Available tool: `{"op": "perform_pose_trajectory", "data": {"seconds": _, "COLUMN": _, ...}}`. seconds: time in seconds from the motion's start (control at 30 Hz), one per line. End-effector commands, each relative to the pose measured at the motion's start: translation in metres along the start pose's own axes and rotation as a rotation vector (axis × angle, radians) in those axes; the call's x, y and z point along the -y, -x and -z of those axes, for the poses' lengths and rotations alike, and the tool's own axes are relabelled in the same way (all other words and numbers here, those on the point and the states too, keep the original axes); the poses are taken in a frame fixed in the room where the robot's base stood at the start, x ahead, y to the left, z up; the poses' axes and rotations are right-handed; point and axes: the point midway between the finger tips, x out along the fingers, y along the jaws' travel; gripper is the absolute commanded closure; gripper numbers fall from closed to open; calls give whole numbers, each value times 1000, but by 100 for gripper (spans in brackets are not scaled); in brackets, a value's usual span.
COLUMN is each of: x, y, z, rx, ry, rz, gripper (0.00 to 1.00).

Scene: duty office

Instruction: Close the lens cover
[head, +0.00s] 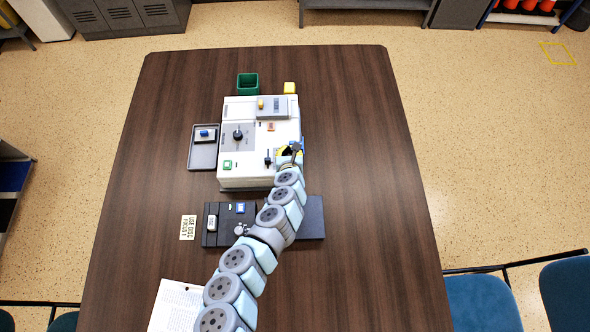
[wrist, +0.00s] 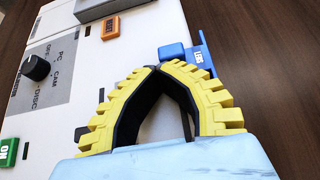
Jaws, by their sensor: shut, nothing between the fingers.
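A white box-shaped device (head: 240,175) stands on the table, its top covered with controls. A blue part with a label that seems to read "LENS" (wrist: 172,52) sits at the device's right edge in the wrist view, with a thin upright blue piece (wrist: 203,47) beside it. I cannot tell whether this cover is open or closed. My gripper (wrist: 153,69) has yellow ridged fingers, tips together and empty. The tips are just left of and below the blue part in the wrist view; contact is unclear. In the head view my gripper (head: 290,150) is over the device's right side and hides part of it.
The device carries a black knob (wrist: 36,68), an orange button (wrist: 110,28) and a green ON button (wrist: 8,152). A grey tray (head: 204,163) lies left, a green bin (head: 247,83) and yellow block (head: 289,87) behind. The table's right side (head: 365,150) is clear.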

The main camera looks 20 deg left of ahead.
Motion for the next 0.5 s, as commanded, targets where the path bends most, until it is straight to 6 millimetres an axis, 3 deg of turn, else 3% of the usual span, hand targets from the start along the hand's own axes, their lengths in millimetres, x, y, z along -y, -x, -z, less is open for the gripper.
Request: {"op": "perform_pose_trajectory", "data": {"seconds": 0.5, "x": 5, "y": 6, "z": -6, "rx": 8, "ry": -2, "rz": 11, "gripper": 100}}
